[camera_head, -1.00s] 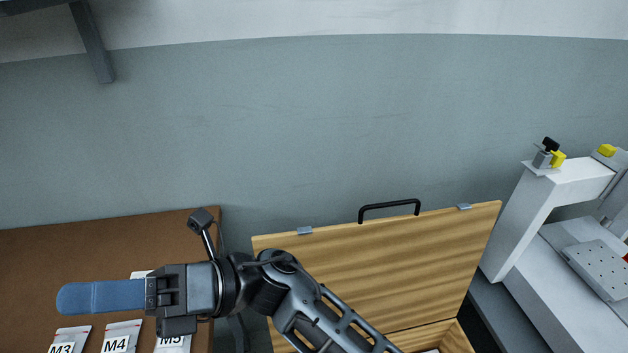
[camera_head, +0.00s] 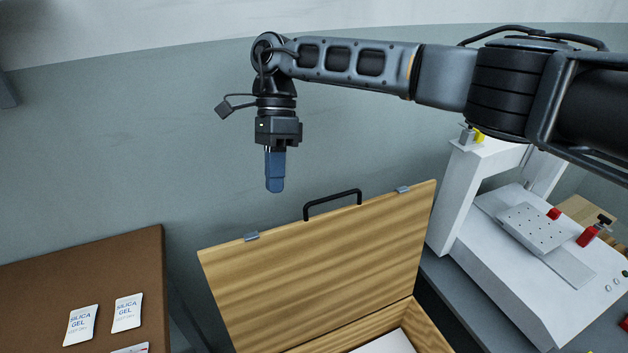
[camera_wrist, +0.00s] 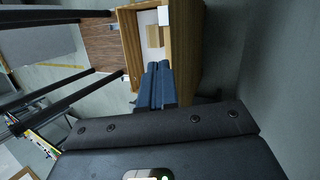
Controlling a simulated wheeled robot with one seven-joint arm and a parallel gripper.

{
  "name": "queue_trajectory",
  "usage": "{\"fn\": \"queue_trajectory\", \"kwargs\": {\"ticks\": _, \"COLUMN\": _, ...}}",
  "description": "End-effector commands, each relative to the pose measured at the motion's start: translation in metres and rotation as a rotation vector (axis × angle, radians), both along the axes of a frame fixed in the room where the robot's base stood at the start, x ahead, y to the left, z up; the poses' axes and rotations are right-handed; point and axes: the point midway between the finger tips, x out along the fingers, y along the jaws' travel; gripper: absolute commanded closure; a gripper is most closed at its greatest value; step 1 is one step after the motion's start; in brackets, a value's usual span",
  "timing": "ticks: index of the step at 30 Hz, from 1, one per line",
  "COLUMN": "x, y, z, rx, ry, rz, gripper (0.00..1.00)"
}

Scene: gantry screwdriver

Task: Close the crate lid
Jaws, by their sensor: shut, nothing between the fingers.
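The crate lid (camera_head: 330,265) is a wooden panel standing raised and open, with a black handle (camera_head: 332,203) and two metal catches on its top edge. The crate (camera_head: 425,325) shows below it at the bottom of the head view, with something white inside. My gripper (camera_head: 275,188) has blue fingers that are shut and empty. It points down, above and left of the handle in the head view, apart from the lid. In the wrist view the blue fingers (camera_wrist: 158,68) lie together in front of the wooden crate (camera_wrist: 183,50), and part of its inside shows.
A white gantry machine (camera_head: 530,250) stands right of the crate, with red clamps. A brown table (camera_head: 80,270) at left holds silica gel packets (camera_head: 127,312). The grey wall behind is bare, and the space around my gripper is free.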

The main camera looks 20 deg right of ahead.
Motion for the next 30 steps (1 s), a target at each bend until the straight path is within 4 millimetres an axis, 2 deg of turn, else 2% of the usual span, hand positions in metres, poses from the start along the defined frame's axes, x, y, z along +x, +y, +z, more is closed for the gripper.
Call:
{"fn": "queue_trajectory", "kwargs": {"ticks": 1, "x": 0.012, "y": -0.025, "z": 0.014, "rx": -0.064, "ry": -0.024, "rz": -0.005, "gripper": 1.0}}
{"fn": "queue_trajectory", "kwargs": {"ticks": 4, "x": 0.025, "y": -0.061, "z": 0.035, "rx": -0.161, "ry": -0.051, "rz": -0.008, "gripper": 1.0}}
{"fn": "queue_trajectory", "kwargs": {"ticks": 7, "x": 0.032, "y": -0.083, "z": 0.048, "rx": -0.218, "ry": -0.064, "rz": -0.012, "gripper": 1.0}}
{"fn": "queue_trajectory", "kwargs": {"ticks": 11, "x": 0.033, "y": -0.093, "z": 0.051, "rx": -0.243, "ry": -0.067, "rz": -0.013, "gripper": 1.0}}
{"fn": "queue_trajectory", "kwargs": {"ticks": 17, "x": 0.024, "y": -0.092, "z": 0.028, "rx": -0.24, "ry": -0.065, "rz": -0.012, "gripper": 1.0}}
{"fn": "queue_trajectory", "kwargs": {"ticks": 24, "x": 0.009, "y": -0.091, "z": -0.012, "rx": -0.24, "ry": -0.064, "rz": -0.013, "gripper": 1.0}}
{"fn": "queue_trajectory", "kwargs": {"ticks": 30, "x": 0.001, "y": -0.091, "z": -0.033, "rx": -0.239, "ry": -0.066, "rz": -0.014, "gripper": 1.0}}
